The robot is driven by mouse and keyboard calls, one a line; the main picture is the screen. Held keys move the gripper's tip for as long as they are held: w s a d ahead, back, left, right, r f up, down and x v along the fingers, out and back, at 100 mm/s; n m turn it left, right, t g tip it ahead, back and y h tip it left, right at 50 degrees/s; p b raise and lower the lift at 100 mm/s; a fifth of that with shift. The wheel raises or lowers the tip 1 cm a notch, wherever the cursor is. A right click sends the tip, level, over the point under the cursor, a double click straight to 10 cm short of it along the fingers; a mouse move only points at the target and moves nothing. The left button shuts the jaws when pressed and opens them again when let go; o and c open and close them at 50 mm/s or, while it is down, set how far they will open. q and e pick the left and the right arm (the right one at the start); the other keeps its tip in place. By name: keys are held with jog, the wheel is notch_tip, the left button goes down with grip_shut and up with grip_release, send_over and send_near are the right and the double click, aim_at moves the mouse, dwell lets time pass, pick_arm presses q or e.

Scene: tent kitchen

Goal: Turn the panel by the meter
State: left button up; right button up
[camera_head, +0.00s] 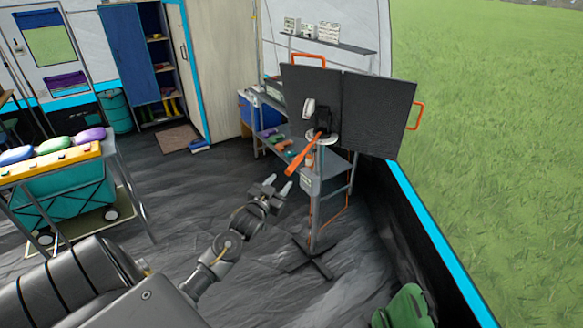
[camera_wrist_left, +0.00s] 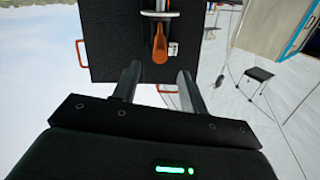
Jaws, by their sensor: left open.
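The panel (camera_head: 378,112) is a dark, two-leaf board on a stand, with orange handles at its edges. An orange lever (camera_head: 303,153) sticks out from its mount, pointing down and left. A small white device (camera_head: 308,108) sits beside the mount; I cannot tell if it is the meter. My left gripper (camera_head: 278,185) is open and empty, below and left of the lever and apart from it. In the left wrist view the panel (camera_wrist_left: 115,40) fills the upper middle, and the lever (camera_wrist_left: 160,47) shows beyond the open fingers (camera_wrist_left: 157,82). My right gripper is not in view.
A grey shelf unit (camera_head: 334,163) stands behind the panel's stand, whose cross-shaped foot (camera_head: 308,258) rests on the dark floor. A cart (camera_head: 60,162) with coloured bags is at the left. A green chair (camera_head: 404,308) is at the lower right. Floor around my gripper is clear.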

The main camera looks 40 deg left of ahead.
aim_at(292, 168)
pick_arm(q)
jog(key=p+x, duration=0.1)
jog(key=x, duration=0.9)
jog(key=shift+w, duration=0.1)
grip_shut()
